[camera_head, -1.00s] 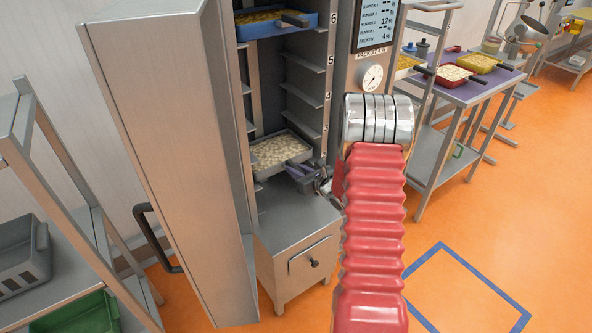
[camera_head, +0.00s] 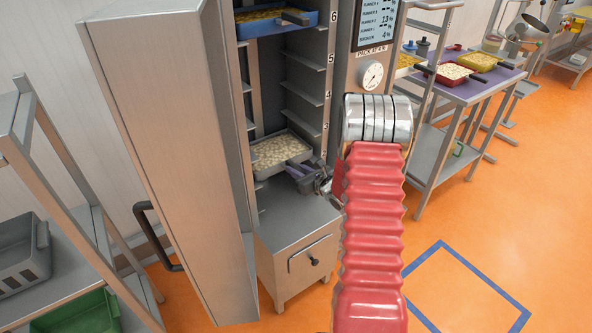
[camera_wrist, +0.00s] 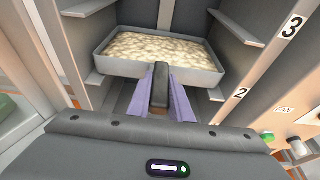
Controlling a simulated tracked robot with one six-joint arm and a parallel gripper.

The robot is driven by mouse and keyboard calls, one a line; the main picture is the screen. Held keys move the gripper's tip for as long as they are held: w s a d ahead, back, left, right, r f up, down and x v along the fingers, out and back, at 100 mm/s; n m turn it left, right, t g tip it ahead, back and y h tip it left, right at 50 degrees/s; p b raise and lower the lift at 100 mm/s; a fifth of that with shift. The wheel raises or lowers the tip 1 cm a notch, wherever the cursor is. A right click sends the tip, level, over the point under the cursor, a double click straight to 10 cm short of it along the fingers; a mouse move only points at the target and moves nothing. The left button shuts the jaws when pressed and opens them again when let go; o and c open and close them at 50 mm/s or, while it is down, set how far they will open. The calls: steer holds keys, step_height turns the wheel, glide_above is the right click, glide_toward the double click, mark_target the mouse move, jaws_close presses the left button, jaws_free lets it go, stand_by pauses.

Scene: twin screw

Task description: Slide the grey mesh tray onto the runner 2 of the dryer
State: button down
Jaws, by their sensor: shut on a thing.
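The grey tray (camera_head: 261,172), full of pale pieces, is inside the open dryer (camera_head: 316,148) low down, below the label 3. In the wrist view the tray (camera_wrist: 200,77) lies between the side runners, near the height of the label 2 (camera_wrist: 240,93); whether its edges rest on runner 2 (camera_wrist: 215,96) I cannot tell. My gripper (camera_wrist: 160,88) is shut on the tray's dark handle (camera_wrist: 160,72), with a purple finger on each side.
A blue tray (camera_head: 270,27) sits on the upper runner near label 6. The runners between are empty. The dryer's door (camera_head: 165,150) stands open at left, with a rack (camera_head: 60,220) beyond. A table with trays (camera_head: 465,85) stands right.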

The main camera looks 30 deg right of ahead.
steer(key=shift+f, duration=0.15)
stand_by(0.4)
steer(key=c, duration=1.6)
jaws_free()
steer(key=shift+o, duration=0.3)
steer(key=shift+f, duration=0.1)
steer(key=shift+f, duration=0.1)
steer(key=shift+s, duration=0.1)
steer(key=v, duration=1.3)
steer(key=shift+s+r, duration=0.2)
steer(key=shift+s, duration=0.1)
steer(key=shift+a, duration=0.1)
